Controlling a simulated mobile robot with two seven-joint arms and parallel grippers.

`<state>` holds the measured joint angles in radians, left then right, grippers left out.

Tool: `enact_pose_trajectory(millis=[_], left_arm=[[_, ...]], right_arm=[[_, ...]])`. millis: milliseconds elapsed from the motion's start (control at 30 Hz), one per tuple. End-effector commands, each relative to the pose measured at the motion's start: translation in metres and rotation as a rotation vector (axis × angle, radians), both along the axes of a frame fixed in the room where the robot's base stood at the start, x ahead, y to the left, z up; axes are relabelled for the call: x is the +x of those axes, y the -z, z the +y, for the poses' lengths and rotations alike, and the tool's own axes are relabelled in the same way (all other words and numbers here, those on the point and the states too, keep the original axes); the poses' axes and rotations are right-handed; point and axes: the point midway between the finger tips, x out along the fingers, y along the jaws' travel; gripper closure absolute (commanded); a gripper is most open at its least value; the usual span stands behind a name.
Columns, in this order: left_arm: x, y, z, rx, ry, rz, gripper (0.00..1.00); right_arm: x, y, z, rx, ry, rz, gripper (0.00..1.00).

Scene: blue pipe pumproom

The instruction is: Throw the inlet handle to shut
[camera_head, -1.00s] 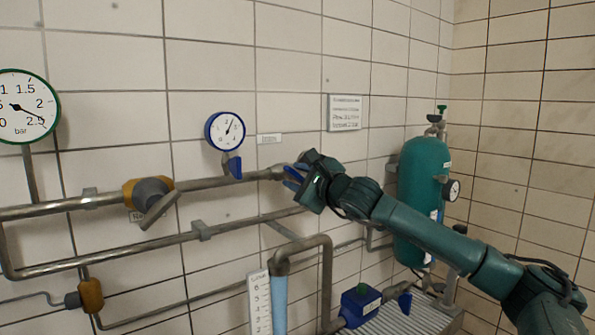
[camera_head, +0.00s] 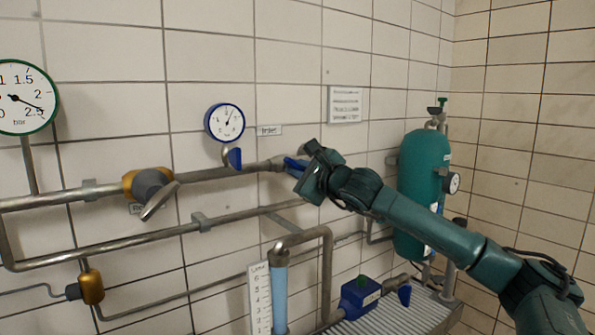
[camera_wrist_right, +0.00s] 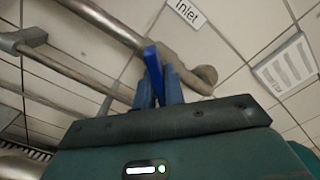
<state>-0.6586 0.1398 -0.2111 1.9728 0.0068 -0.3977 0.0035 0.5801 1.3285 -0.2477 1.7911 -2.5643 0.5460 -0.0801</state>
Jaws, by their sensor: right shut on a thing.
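The inlet handle is a blue lever (camera_wrist_right: 152,60) on the metal pipe under the white "Inlet" label (camera_wrist_right: 188,13). In the head view the label (camera_head: 269,130) is on the wall above the pipe end, and blue shows at the gripper tips, where lever and fingers are hard to tell apart. My right gripper (camera_head: 293,165) reaches in from the right and is shut on the lever. In the wrist view its two blue fingers (camera_wrist_right: 158,88) are on either side of the lever, whose upper end sticks out beyond them. My left gripper is not in view.
A blue-rimmed gauge (camera_head: 225,122) and a large green-rimmed gauge (camera_head: 22,97) are to the left. A brass valve with a grey lever (camera_head: 151,188) sits on the same pipe. A teal cylinder (camera_head: 423,190) and a blue pump (camera_head: 360,298) are near my right arm.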

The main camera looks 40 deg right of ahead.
Motion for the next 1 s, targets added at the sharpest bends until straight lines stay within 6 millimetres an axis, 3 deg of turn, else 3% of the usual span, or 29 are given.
enact_pose_trajectory(millis=[333,767,1000], left_arm=[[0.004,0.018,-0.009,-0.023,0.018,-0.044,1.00],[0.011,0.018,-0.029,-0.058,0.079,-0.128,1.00],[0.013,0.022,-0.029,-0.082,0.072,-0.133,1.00]], right_arm=[[0.000,0.006,0.001,0.202,-0.004,-0.026,1.00],[0.000,0.003,0.000,0.587,-0.003,-0.066,1.00],[0.000,0.002,0.000,0.753,-0.002,-0.081,1.00]])
